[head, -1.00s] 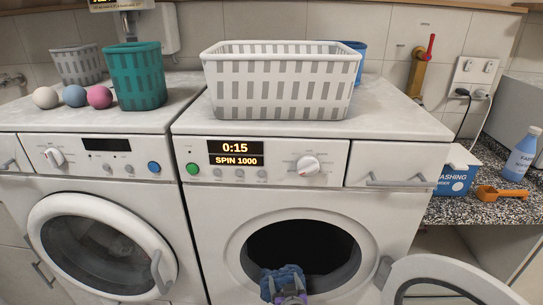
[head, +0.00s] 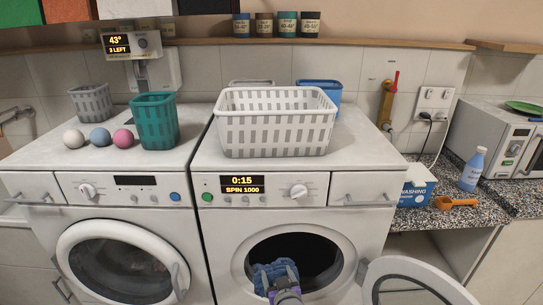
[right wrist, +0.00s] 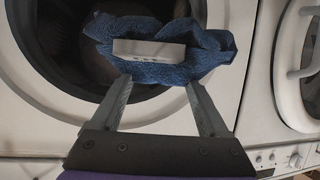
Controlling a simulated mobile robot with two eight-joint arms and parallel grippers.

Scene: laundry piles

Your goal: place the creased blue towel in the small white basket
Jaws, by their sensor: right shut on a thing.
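The creased blue towel (head: 270,271) is bunched in front of the open door hole of the right washing machine. My right gripper (head: 285,282) is shut on it. In the right wrist view the towel (right wrist: 193,65) hangs across the fingertips, with a pale block against it that I cannot identify. A large white slatted basket (head: 277,135) stands on top of the right machine. A smaller pale basket (head: 250,82) is mostly hidden behind it, beside a blue one (head: 318,88). I cannot tell surely whether that pale one is white. My left gripper is not in view.
The right machine's round door (head: 415,275) stands open to the right. The left machine's top holds a teal basket (head: 155,120), a small grey basket (head: 93,102) and three balls (head: 100,138). A shelf (head: 240,43) runs above. The right machine's top is bare right of the large basket.

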